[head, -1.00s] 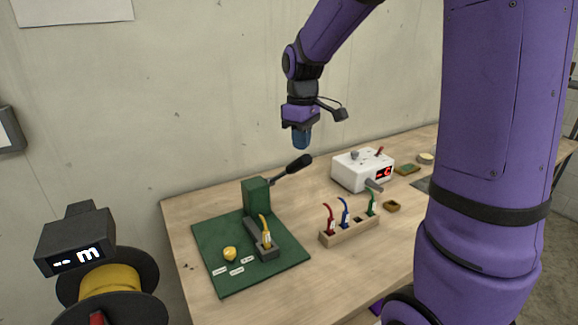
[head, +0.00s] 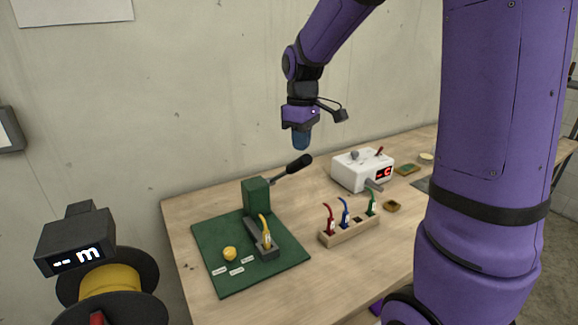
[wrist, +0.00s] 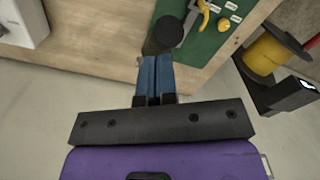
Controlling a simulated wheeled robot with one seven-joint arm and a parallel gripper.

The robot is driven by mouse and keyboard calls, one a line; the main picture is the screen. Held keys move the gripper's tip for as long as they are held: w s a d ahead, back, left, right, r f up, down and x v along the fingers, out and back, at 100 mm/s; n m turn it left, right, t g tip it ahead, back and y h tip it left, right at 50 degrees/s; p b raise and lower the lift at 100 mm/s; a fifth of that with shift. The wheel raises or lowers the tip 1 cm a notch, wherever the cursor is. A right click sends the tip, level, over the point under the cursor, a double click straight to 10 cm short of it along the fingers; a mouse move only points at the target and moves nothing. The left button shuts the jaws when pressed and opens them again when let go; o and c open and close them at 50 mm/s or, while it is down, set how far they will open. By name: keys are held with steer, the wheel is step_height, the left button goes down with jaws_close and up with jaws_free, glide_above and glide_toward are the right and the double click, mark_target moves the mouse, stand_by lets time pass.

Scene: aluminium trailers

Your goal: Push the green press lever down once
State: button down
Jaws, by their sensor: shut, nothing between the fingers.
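The green press (head: 256,196) stands at the back of a green mat (head: 285,267) on the wooden bench. Its lever (head: 291,168) is a dark rod with a black grip, slanting up to the right from the press body. My gripper (head: 301,143) has blue fingers, shut and empty, pointing down just above the lever's grip in the head view. In the wrist view the shut fingers (wrist: 155,72) reach toward the round black end of the grip (wrist: 166,34). I cannot tell whether they touch it; a gap shows in the head view.
A yellow-handled tool (head: 265,229) sits in a dark holder before the press, beside a yellow lump (head: 229,254) and small labels. A wooden rack (head: 349,233) holds red, blue and green tools. A white box (head: 362,170) stands behind. A yellow spool (head: 110,281) is at left.

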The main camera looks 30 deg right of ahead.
step_height(320, 180, down, 16)
steer(key=shift+f, duration=0.25)
stand_by(3.1)
steer(key=shift+r, duration=8.55)
